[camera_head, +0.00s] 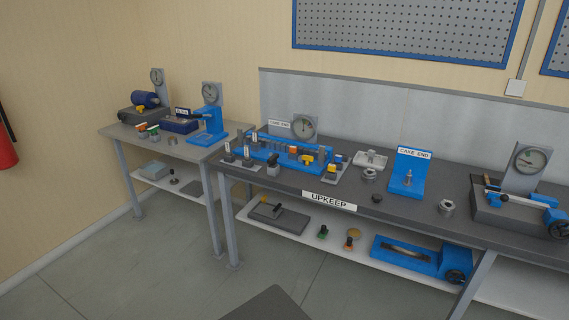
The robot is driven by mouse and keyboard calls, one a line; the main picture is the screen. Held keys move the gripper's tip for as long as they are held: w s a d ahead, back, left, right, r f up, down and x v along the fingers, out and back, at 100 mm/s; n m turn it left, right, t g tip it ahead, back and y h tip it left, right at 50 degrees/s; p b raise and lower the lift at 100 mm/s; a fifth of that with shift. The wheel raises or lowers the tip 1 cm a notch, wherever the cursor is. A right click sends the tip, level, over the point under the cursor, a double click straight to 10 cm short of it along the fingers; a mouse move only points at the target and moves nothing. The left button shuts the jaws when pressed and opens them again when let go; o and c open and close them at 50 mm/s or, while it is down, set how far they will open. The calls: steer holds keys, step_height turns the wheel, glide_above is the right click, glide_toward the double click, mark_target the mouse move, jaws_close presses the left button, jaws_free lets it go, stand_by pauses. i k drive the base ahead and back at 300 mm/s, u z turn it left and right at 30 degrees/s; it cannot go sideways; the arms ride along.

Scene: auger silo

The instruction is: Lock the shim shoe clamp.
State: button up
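No part in view is labelled as the shim shoe clamp, and I cannot tell which one it is. A long blue fixture (262,150) with several grey blocks and yellow parts lies on the dark workbench (330,188), below a sign reading "CAKE END" and a round dial gauge (304,127). A blue upright device (208,122) with a dial stands on the smaller left table (150,147). Small parts with orange and green tops (147,130) sit beside it. Whether any clamp is locked is too small to tell. My gripper is not in view.
A blue "CAKE END" stand (409,171) and a dial rig with a blue bar (515,195) are on the workbench's right. The lower shelf holds a blue unit with a handwheel (422,258). The floor (150,270) in front is open. A red cylinder (6,145) hangs at left.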

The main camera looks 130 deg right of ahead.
mark_target(308, 158)
steer(key=z, duration=4.65)
steer(key=i, duration=0.95)
steer(key=u, duration=2.4)
steer(key=k, duration=0.25)
